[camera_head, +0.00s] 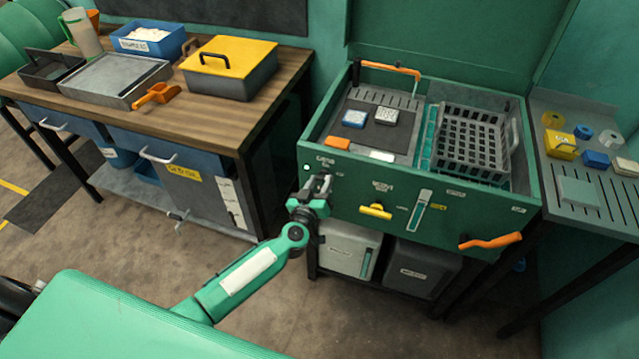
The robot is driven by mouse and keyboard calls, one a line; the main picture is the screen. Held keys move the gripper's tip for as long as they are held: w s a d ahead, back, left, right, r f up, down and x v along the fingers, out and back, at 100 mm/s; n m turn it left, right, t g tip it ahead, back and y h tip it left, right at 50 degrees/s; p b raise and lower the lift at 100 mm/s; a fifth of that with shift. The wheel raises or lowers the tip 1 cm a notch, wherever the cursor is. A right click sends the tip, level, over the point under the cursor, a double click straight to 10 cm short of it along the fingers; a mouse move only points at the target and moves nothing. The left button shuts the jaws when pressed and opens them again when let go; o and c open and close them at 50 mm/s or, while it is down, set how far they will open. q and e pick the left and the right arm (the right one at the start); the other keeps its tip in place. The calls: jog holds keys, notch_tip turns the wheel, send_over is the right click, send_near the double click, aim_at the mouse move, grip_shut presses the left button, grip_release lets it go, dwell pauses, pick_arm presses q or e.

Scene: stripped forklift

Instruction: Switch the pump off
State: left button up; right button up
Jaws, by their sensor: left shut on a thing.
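A green washing station (350,186) stands right of centre, with its lid up. My left gripper (319,184) is at the upper left of its front panel, just below a small, hard-to-read label. It is shut on what seems to be the pump switch there; the fingers hide most of the switch, so its position cannot be told. A small pale light (307,168) shows on the panel just left of the gripper. My right gripper is not in view.
The panel also carries a yellow handle (376,211), a level gauge (420,211) and an orange handle (490,241). A grey basket (470,140) sits in the station. A wooden workbench (215,120) stands left; a side shelf (600,205) is right. Open floor lies between.

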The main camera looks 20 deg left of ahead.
pick_arm(q)
jog(key=shift+n, duration=0.3)
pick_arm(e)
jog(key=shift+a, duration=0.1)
pick_arm(q)
jog(key=shift+n, duration=0.5)
jog(key=shift+n+p, duration=0.35)
jog(key=shift+n, duration=0.45)
jog(key=shift+f+n, duration=0.1)
jog(key=shift+n, duration=0.9)
jog(key=n, duration=0.4)
jog(key=shift+a+f, duration=0.1)
jog(key=shift+f+n+b, duration=0.1)
jog(key=shift+n+b, duration=0.6)
jog(key=shift+n, duration=1.6)
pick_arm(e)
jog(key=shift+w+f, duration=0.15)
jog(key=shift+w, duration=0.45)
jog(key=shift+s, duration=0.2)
